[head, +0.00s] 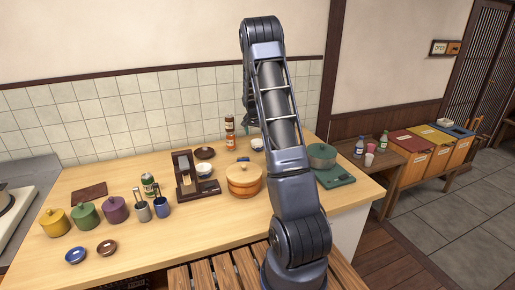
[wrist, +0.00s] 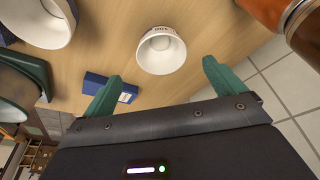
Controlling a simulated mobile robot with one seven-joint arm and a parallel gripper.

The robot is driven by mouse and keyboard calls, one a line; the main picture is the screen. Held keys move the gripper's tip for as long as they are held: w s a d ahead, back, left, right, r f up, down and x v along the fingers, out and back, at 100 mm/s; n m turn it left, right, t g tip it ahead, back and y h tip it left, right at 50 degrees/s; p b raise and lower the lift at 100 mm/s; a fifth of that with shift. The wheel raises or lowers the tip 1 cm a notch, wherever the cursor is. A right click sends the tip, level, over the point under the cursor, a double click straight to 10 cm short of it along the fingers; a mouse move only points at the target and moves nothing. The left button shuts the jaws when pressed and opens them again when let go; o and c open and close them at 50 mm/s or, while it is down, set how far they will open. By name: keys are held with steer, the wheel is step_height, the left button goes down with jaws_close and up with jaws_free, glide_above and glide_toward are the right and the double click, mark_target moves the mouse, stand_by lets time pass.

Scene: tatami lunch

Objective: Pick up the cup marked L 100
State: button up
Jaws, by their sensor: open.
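In the wrist view a white cup (wrist: 161,53) stands on the wooden counter, its open mouth towards the camera. Dark marking shows on its far rim side, too small and inverted to read fully. My gripper (wrist: 163,71) is open and empty, its two green fingers on either side of the near side of the cup, apart from it. A second white cup or bowl (wrist: 36,22) is cut off at the upper left; no marking is readable on it. In the head view a white cup (head: 257,144) shows beside my arm, which hides my gripper.
A small blue box (wrist: 108,87) lies near the left finger. A brown-orange bottle (wrist: 266,12) stands at the upper right; bottles (head: 230,132) stand by the tiled wall. A wooden tub (head: 243,180) and a green scale (head: 333,178) with a pot are nearby.

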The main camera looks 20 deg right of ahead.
mark_target(258, 146)
steer(key=x, duration=0.9)
steer(key=shift+w+f, duration=0.15)
steer(key=shift+c, duration=0.4)
steer(key=c, duration=1)
